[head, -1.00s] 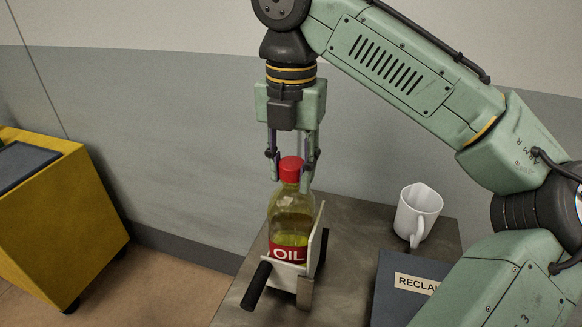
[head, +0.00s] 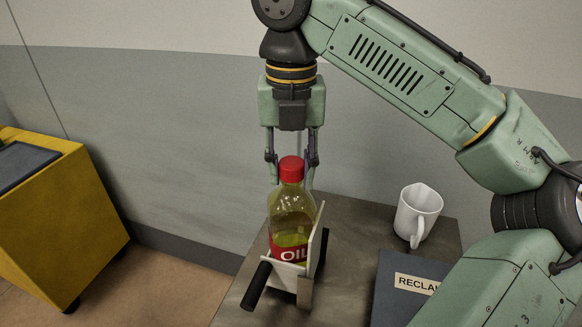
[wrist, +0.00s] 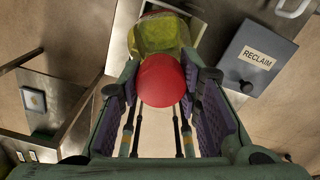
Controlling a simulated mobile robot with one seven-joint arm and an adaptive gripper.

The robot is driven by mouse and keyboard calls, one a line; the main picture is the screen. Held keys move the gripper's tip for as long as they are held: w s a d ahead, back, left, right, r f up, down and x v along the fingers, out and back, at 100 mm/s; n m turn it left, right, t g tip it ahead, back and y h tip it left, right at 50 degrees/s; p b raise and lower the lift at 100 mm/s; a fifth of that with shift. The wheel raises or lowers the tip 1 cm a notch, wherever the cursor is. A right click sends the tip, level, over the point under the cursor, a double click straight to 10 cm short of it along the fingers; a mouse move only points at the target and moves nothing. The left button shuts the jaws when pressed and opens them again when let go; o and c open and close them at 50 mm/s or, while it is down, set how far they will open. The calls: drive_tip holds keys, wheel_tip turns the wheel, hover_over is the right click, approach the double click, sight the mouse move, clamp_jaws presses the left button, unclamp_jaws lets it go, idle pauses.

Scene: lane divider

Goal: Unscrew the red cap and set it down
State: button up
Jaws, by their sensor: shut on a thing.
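The red cap (head: 291,170) sits on top of the clear oil bottle (head: 291,215), which holds yellow liquid and has a red OIL label. The bottle stands nearly upright in a pale holder (head: 317,240) with black handles. My gripper (head: 291,178) points straight down over it, shut on the cap with one finger on each side. In the wrist view the cap (wrist: 162,80) lies between the purple finger pads, with the yellowish bottle (wrist: 160,35) beyond it. The cap hides the bottle's neck and thread, so I cannot tell how loose it is.
A white mug (head: 417,214) stands on the table (head: 350,213) right of the bottle. A dark box labelled RECLAIM (head: 398,300) is at the front right, partly behind my arm. A yellow cabinet (head: 70,220) stands apart at left. Some table between holder and mug is bare.

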drive_tip(key=shift+n, duration=1)
drive_tip(key=shift+n, duration=0.8)
drive_tip(key=shift+n, duration=0.9)
